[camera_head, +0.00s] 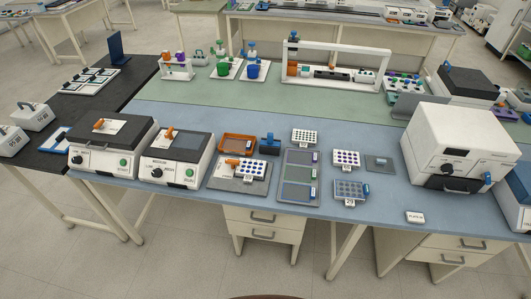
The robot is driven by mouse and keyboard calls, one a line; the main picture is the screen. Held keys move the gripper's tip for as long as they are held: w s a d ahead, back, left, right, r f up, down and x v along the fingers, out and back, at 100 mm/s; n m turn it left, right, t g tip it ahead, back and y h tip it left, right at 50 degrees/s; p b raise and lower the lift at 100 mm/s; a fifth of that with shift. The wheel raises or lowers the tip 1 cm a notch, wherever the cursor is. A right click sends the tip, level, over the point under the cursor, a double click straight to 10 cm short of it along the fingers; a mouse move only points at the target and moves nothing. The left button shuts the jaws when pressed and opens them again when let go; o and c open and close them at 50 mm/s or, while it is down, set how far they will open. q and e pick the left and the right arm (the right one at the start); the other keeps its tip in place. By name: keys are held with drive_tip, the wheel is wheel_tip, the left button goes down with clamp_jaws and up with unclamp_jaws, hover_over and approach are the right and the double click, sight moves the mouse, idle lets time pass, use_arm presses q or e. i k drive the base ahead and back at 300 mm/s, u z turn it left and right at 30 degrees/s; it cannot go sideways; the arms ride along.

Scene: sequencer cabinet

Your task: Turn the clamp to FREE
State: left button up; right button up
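A large white cabinet (458,148) stands at the right of the blue-topped bench. Which of these is the clamp, and any FREE mark, is too small to tell. Two smaller devices at the left also have dials: a left one (112,142) with a black knob (79,159) and a right one (177,155) with a black knob (157,172). Neither of my grippers is in view.
Between the devices and cabinet lie an orange tray (222,145), a blue block (270,146), a grey three-section tray (288,195) and several well plates. A small white label block (415,217) lies before the cabinet. A white frame rack (335,50) stands behind on the green mat.

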sight(233, 163)
drive_tip(key=z, duration=0.2)
drive_tip(key=i, duration=1.3)
drive_tip(key=u, duration=0.8)
